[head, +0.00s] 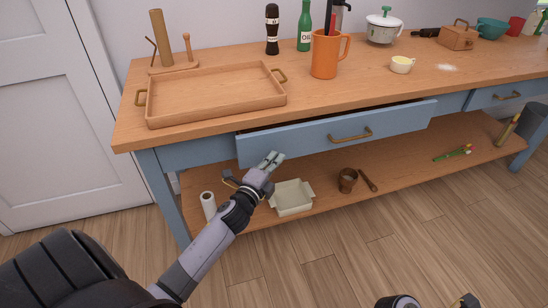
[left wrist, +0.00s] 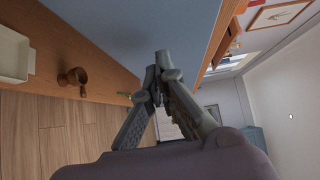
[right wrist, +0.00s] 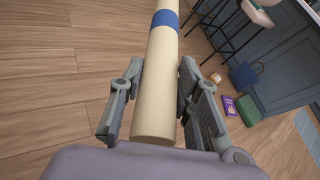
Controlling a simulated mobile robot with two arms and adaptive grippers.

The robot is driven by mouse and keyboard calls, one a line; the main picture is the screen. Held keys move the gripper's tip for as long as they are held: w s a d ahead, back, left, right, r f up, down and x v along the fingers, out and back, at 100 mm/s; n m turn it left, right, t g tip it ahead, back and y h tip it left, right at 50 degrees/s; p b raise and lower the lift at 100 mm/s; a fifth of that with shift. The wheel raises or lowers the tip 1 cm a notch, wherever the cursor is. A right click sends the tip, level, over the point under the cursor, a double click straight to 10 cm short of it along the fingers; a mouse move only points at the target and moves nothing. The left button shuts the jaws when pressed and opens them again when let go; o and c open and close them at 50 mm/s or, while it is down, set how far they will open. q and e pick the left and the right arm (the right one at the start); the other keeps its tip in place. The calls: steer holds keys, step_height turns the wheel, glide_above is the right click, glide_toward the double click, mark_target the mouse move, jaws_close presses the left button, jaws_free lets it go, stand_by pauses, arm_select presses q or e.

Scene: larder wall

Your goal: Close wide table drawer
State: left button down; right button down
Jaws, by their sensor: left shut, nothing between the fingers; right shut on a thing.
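The wide table drawer (head: 305,136) has a blue front with a brass handle (head: 351,134). It stands a little way out, with a dark gap under the tabletop edge. My left gripper (head: 272,157) is shut and empty, close to the lower left part of the drawer front. In the left wrist view its fingertips (left wrist: 159,62) lie beside the blue front (left wrist: 150,25); I cannot tell whether they touch. My right gripper (right wrist: 155,95) is shut on a cream cylinder (right wrist: 158,75) with a blue band, over the floor.
The tabletop holds a wooden tray (head: 150,110), an orange jug (head: 325,60) and bottles. The lower shelf (head: 330,185) carries a white dish (head: 292,198), a brown cup (head: 347,180) and a white roll (head: 208,206). A narrower drawer (head: 490,97) is at right. Floor in front is clear.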

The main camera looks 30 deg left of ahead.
mark_target(266, 150)
arm_select(q)
steer(key=shift+w+a, duration=0.35)
steer(key=shift+a, duration=0.1)
steer(key=w+a, duration=0.1)
steer(key=a, duration=0.1)
steer(key=w+a, duration=0.1)
steer(key=w, duration=0.1)
steer(key=shift+a, duration=0.4)
arm_select(e)
steer(key=shift+f, duration=0.15)
arm_select(q)
steer(key=shift+a+r, duration=0.1)
steer(key=shift+r, duration=0.05)
arm_select(e)
steer(key=shift+s+d, duration=0.1)
